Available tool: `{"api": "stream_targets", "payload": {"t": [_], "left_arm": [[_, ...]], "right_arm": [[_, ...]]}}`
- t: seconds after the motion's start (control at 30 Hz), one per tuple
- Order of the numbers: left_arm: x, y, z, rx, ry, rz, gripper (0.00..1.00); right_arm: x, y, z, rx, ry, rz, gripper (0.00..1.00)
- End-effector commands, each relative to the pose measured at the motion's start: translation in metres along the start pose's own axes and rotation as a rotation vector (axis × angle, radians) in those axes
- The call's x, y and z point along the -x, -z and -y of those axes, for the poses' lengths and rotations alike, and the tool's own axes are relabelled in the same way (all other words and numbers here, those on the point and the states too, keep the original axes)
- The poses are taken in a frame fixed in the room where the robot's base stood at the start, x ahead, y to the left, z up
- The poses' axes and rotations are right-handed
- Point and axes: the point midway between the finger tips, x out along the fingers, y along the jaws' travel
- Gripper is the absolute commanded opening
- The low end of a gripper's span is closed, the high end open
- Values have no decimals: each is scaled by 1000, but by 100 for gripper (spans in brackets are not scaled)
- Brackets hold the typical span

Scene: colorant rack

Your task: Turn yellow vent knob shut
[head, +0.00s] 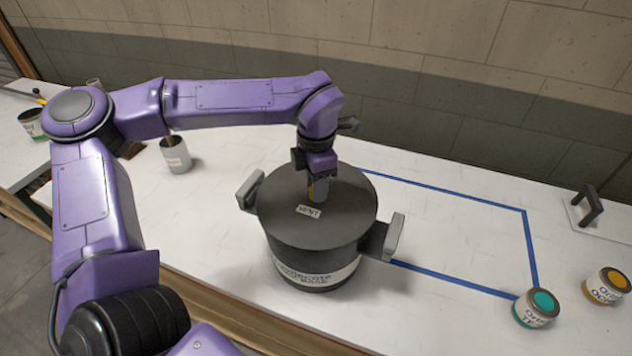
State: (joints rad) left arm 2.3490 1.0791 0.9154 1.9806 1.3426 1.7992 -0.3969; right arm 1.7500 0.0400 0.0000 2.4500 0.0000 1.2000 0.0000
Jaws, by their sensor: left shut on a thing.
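A dark grey pot (283,212) with a flat lid and two side handles stands on the white table. A small white label reading "VENT" (308,211) lies on its lid. The yellow vent knob (319,190) stands up from the lid just behind the label; only its lower part shows. My left gripper (319,178) points down from above and is shut on the knob, hiding its top. My right gripper is not in view.
A blue tape outline (450,189) marks the table right of the pot. A teal-lidded can (536,308) and an ochre-lidded can (606,287) stand at the right, near a black handle on a plate (588,207). A grey cup (176,156) stands behind my left arm.

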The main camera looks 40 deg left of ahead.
Motion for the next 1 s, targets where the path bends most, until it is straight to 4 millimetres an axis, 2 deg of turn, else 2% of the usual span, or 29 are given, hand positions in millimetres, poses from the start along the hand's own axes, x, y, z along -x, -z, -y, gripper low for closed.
{"api": "stream_targets", "payload": {"t": [0.03, 0.1, 0.37, 0.47, 0.57, 0.8, 1.0], "left_arm": [[-1, 0, 0, -2, 0, -1, 38], [-1, 0, 0, -2, 0, 0, 60], [0, 0, 0, 0, 0, 0, 60], [6, -1, 0, 0, -3, 2, 60], [22, -1, -1, 1, -5, 5, 60], [79, -1, 0, 0, -3, 3, 60], [103, -1, 0, -1, -1, 0, 60]], "right_arm": [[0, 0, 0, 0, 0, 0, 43], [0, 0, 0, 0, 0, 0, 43], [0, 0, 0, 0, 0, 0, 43], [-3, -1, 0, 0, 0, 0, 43], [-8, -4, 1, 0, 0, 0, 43], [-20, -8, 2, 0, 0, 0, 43], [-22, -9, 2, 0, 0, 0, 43]]}}
